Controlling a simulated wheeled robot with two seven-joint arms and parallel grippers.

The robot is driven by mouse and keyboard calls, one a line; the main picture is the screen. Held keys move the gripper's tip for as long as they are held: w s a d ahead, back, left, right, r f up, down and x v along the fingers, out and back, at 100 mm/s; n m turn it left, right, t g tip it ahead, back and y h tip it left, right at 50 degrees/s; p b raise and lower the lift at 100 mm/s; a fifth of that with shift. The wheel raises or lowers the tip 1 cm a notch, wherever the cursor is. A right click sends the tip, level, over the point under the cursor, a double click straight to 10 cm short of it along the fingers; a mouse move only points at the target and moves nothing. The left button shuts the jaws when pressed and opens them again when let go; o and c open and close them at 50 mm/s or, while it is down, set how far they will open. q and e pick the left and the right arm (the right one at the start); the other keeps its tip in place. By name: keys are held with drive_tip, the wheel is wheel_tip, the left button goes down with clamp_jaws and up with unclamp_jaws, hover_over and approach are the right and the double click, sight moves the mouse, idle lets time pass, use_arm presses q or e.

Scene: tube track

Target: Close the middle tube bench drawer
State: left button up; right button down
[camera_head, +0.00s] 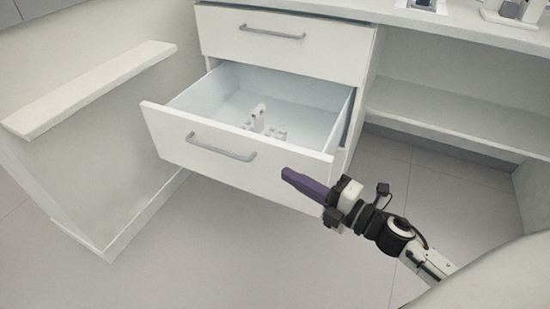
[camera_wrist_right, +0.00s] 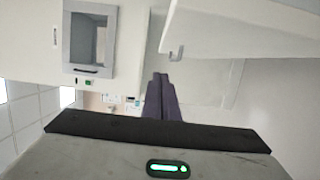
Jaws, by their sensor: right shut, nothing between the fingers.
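The middle drawer (camera_head: 235,165) of the white bench is pulled well out in the head view. Its front has a grey bar handle (camera_head: 222,147), and small white items (camera_head: 262,124) lie inside it. My right gripper (camera_head: 288,174) is shut and empty, with its dark purple fingers in front of the right end of the drawer front. Whether the fingertips touch the front cannot be told. In the right wrist view the shut fingers (camera_wrist_right: 160,80) point toward a large white panel with a grey handle end (camera_wrist_right: 176,55). My left gripper is not in view.
The top drawer (camera_head: 285,40) above is shut. An open shelf bay (camera_head: 450,115) is to the right, and a white side panel (camera_head: 90,85) stands to the left. Several items rest on the counter (camera_head: 470,30) at top right. The grey floor in front is clear.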

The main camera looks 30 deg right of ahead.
sight(275, 153)
drive_tip(key=w, duration=0.3)
drive_tip(key=w+b, duration=0.1)
drive_tip(key=w, duration=0.2)
drive_tip(key=w+a, duration=0.1)
drive_tip(key=w, duration=0.2)
drive_tip(key=shift+f, duration=0.1)
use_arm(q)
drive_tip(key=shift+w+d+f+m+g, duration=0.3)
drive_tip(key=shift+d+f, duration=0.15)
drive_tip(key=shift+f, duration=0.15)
use_arm(e)
drive_tip(key=shift+w+d, duration=0.35)
drive_tip(key=shift+d, duration=0.15)
use_arm(q)
drive_tip(key=shift+b, duration=0.3)
